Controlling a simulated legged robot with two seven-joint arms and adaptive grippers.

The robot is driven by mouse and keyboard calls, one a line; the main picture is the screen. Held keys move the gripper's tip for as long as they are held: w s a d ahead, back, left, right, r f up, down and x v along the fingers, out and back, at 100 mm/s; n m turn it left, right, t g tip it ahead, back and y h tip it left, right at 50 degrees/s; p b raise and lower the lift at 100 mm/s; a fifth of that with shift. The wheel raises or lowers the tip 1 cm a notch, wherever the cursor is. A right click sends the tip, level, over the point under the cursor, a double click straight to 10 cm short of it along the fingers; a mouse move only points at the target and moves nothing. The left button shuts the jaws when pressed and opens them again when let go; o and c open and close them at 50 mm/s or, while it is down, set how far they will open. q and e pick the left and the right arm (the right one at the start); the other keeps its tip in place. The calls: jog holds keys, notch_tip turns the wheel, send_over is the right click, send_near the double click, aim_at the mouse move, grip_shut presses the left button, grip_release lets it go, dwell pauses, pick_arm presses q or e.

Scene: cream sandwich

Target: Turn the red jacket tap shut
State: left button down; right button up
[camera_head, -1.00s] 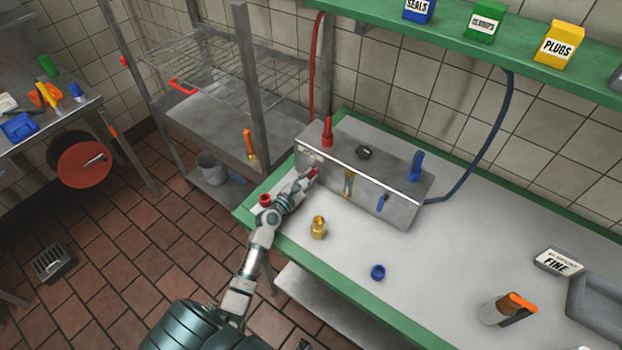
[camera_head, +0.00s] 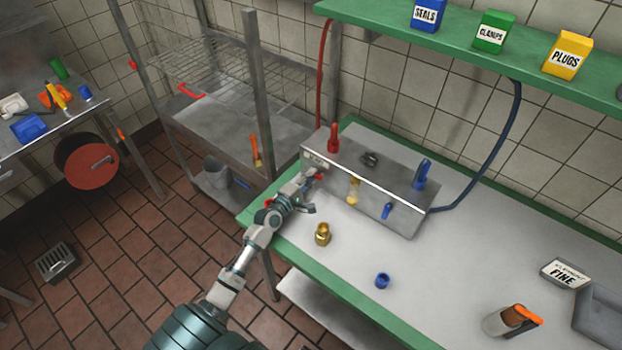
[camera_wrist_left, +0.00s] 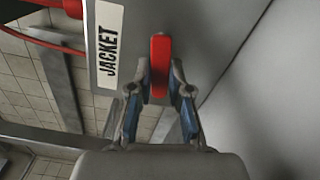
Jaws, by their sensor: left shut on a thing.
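The steel box (camera_head: 375,188) stands on the green-edged bench, with a red fitting (camera_head: 333,140) and a blue fitting (camera_head: 422,172) on top. The red jacket tap (camera_head: 315,175) is at the left end of its front; the wrist view shows its red lever (camera_wrist_left: 160,66) upright in the picture, beside a JACKET label (camera_wrist_left: 107,46). My left gripper (camera_wrist_left: 160,88) is shut on the lower part of this lever, one finger on each side. In the head view my left gripper (camera_head: 306,188) partly hides the tap. My right gripper is not in view.
A small blue tap (camera_head: 387,210) and a brass-coloured part (camera_head: 354,190) are on the box front. A brass fitting (camera_head: 322,234) and a blue cap (camera_head: 382,281) lie on the bench in front. A red hose (camera_head: 323,75) runs behind the box.

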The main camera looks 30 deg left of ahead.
pick_arm(q)
jog(key=shift+m, duration=1.2)
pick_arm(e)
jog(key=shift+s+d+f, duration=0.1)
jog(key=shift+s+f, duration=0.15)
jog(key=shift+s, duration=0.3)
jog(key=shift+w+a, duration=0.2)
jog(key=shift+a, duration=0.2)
pick_arm(q)
jog(key=c, duration=1.1)
grip_release()
jog(key=shift+r, duration=0.15)
jog(key=s, duration=0.8)
jog(key=s+a, duration=0.1)
jog(key=s, duration=0.3)
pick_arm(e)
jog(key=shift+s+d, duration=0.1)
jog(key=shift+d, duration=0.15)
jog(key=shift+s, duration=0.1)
